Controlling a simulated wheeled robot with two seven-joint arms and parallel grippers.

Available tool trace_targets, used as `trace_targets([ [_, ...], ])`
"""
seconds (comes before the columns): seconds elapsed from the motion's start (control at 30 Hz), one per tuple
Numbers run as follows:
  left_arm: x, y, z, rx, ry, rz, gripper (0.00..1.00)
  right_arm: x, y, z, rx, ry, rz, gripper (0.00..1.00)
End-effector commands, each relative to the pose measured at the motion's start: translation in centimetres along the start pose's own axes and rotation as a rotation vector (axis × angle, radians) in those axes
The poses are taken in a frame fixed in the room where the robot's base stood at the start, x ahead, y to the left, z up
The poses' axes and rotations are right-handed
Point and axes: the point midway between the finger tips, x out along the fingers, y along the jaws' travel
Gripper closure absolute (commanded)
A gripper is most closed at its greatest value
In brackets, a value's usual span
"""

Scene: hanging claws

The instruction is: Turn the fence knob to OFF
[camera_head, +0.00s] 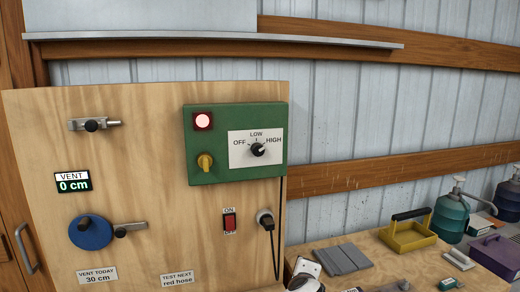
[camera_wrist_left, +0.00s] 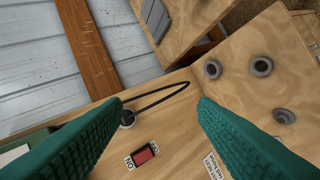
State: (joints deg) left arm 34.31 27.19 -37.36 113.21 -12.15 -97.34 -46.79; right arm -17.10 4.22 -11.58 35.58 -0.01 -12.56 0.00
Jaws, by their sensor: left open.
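A green control box (camera_head: 195,150) is mounted on the upright plywood panel. On its white plate (camera_head: 240,158), marked OFF, LOW and HIGH, is a black knob (camera_head: 257,150); its white pointer line aims up and right, toward HIGH. The black knob does not show there. My right gripper is not in view.
The panel (camera_head: 130,200) also carries a latch (camera_head: 92,125), a vent display reading 0 cm (camera_head: 73,182), a blue disc (camera_head: 88,232) and a black plug (camera_head: 265,218). A wooden bench at right holds grey pads (camera_head: 342,259) and a yellow tray (camera_head: 408,235).

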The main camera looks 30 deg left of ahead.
Motion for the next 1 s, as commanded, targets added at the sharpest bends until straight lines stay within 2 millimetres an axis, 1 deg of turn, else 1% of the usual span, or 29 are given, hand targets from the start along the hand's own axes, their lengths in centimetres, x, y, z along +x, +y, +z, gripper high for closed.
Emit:
trace_targets([
  [0.03, -0.1, 4.0, -1.5, 0.061, 0.062, 0.068, 0.47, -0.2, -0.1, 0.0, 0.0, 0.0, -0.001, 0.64],
  [0.07, -0.3, 6.0, -2.4, 0.1, 0.101, 0.101, 0.47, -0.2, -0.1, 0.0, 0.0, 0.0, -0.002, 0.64],
  [0.1, -0.6, 8.7, -3.7, 0.15, 0.158, 0.14, 0.47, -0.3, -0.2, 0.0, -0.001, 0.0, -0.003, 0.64],
  [0.17, -1.3, 12.4, -5.8, 0.22, 0.247, 0.19, 0.47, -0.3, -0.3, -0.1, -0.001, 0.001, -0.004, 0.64],
  [0.2, -1.9, 14.7, -7.2, 0.257, 0.305, 0.216, 0.47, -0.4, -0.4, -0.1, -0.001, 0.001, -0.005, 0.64],
  [0.3, -3.3, 18.9, -10.2, 0.326, 0.427, 0.254, 0.47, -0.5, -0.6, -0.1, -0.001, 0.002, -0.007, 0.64],
  [0.33, -3.7, 19.9, -11.0, 0.34, 0.456, 0.261, 0.47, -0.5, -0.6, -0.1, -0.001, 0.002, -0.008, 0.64],
  [0.4, -4.4, 21.5, -12.3, 0.364, 0.508, 0.271, 0.47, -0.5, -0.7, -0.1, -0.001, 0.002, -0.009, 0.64],
  [0.43, -4.7, 22.0, -12.7, 0.372, 0.524, 0.272, 0.47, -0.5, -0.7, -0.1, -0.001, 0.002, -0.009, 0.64],
  [0.5, -4.9, 22.7, -13.4, 0.383, 0.549, 0.274, 0.47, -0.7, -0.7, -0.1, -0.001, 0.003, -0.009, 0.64],
  [0.57, -4.8, 23.2, -13.8, 0.388, 0.558, 0.274, 0.47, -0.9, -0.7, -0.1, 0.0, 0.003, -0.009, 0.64],
  [0.67, -4.0, 23.7, -14.4, 0.39, 0.56, 0.272, 0.47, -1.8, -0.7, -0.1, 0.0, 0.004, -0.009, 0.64],
  [0.77, -2.6, 24.5, -15.4, 0.389, 0.562, 0.27, 0.47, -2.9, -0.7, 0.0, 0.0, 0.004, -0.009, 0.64],
  [1.0, 1.4, 26.2, -17.5, 0.388, 0.559, 0.271, 0.47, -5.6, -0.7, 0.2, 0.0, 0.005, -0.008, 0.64],
])
